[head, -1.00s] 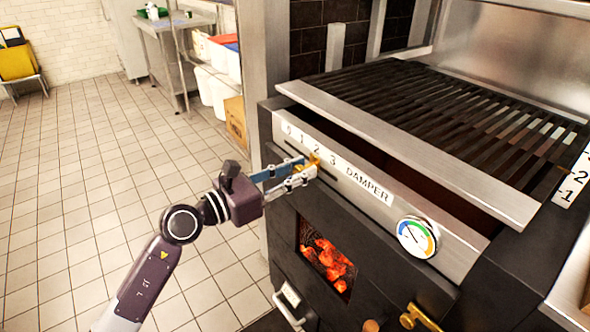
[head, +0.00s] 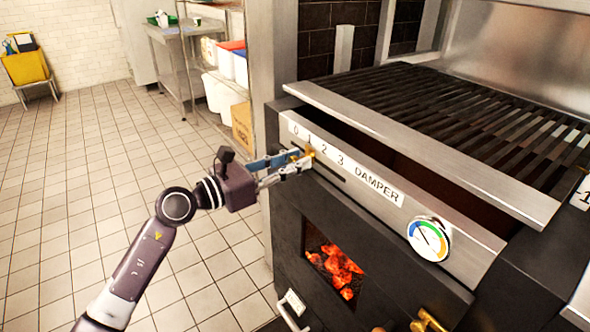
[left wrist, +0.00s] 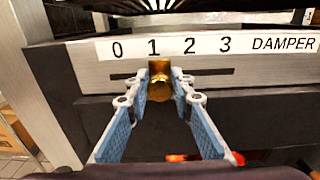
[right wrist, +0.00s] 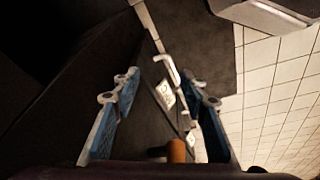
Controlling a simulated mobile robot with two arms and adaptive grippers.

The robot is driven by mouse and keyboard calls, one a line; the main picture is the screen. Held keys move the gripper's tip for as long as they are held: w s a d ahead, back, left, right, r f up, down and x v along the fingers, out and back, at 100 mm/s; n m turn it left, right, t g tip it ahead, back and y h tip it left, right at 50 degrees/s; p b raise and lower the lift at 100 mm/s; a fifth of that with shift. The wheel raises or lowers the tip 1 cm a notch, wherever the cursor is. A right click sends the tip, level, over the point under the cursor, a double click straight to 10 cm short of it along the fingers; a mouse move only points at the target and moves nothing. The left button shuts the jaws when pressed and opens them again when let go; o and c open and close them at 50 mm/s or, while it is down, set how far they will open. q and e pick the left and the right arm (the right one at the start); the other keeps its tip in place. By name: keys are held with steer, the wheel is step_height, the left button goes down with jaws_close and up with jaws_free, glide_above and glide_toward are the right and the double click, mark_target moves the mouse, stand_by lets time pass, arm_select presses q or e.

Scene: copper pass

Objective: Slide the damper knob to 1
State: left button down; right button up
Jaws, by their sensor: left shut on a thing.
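The brass damper knob (head: 304,156) sits in the slot of the steel damper panel (head: 335,181), under a white label strip marked 0, 1, 2, 3. In the left wrist view the knob (left wrist: 159,82) stands under the 1, slightly to its right. My left gripper (head: 293,163) is shut on the knob, its blue-padded fingers on either side in the left wrist view (left wrist: 159,98). My right gripper (right wrist: 162,90) is open, fingers apart, and shows only in its own wrist view.
The grill grate (head: 475,120) lies above the panel. A round gauge (head: 429,239) is to the right of the label. Glowing coals (head: 336,268) show in the window below. A brown cylindrical piece (right wrist: 176,150) shows low between the right fingers. Tiled floor is open at left.

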arm_select(q)
steer(key=shift+w+a, duration=0.3)
arm_select(e)
steer(key=shift+r, duration=0.9)
arm_select(q)
steer(key=c, duration=1.7)
jaws_free()
arm_select(e)
steer(key=shift+a+r, duration=0.1)
steer(key=shift+a, duration=0.2)
steer(key=shift+d, duration=0.1)
arm_select(q)
steer(key=shift+a, duration=0.15)
steer(key=shift+s+a, duration=0.25)
steer(key=shift+a, duration=0.05)
steer(key=v, duration=1.1)
steer(key=shift+s, duration=0.1)
arm_select(e)
steer(key=shift+d, duration=0.2)
steer(key=shift+a, duration=0.1)
